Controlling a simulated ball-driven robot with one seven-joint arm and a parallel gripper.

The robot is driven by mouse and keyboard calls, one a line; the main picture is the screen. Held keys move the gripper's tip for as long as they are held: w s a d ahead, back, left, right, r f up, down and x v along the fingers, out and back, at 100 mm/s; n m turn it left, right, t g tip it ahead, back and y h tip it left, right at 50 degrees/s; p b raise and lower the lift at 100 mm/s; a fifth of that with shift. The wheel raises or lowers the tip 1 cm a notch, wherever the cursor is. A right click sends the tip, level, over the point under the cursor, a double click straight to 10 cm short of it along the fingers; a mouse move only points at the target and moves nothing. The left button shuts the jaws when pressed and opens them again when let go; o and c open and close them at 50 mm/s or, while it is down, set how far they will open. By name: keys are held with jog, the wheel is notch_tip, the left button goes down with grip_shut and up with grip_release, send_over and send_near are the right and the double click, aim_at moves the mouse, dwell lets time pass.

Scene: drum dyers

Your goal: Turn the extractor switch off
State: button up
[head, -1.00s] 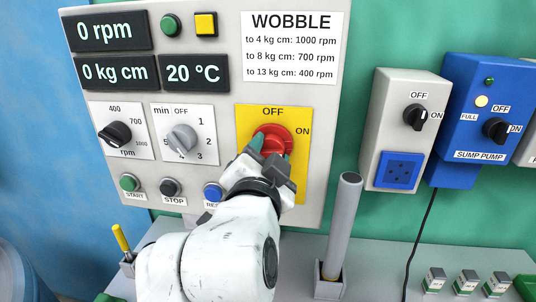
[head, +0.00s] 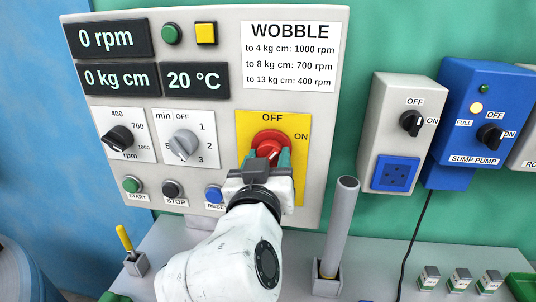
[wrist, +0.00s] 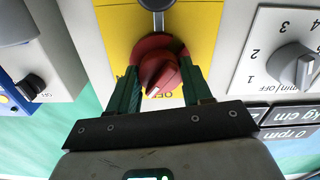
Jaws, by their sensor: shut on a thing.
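A red rotary switch (head: 270,141) sits on a yellow plate (head: 299,165) marked OFF at the top and ON at the right. My gripper (head: 269,160) is at this switch, with its green fingers on both sides of the red handle. In the wrist view, which is upside down, my gripper (wrist: 156,90) is shut on the red handle (wrist: 164,73). The handle's white mark points between OFF and ON. No label reading extractor is visible. A grey box (head: 393,128) to the right has a black OFF/ON knob (head: 411,123) and a blue socket.
The grey panel carries a dial (head: 184,145), an rpm knob (head: 118,138) and START, STOP and RESET buttons. A blue sump pump box (head: 483,113) hangs at the right. A grey upright tube (head: 340,228) stands on the bench right of my arm.

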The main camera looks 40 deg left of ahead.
jog(key=shift+n+p, duration=1.7)
jog(key=shift+n, duration=1.9)
jog(key=o, duration=1)
jog(key=shift+o, duration=0.2)
jog(key=shift+d, duration=0.1)
jog(key=b+v, duration=0.1)
jog(key=v, duration=0.9)
jog(key=shift+s+b, duration=0.35)
jog(key=shift+b, duration=0.05)
jog(key=shift+d, duration=0.1)
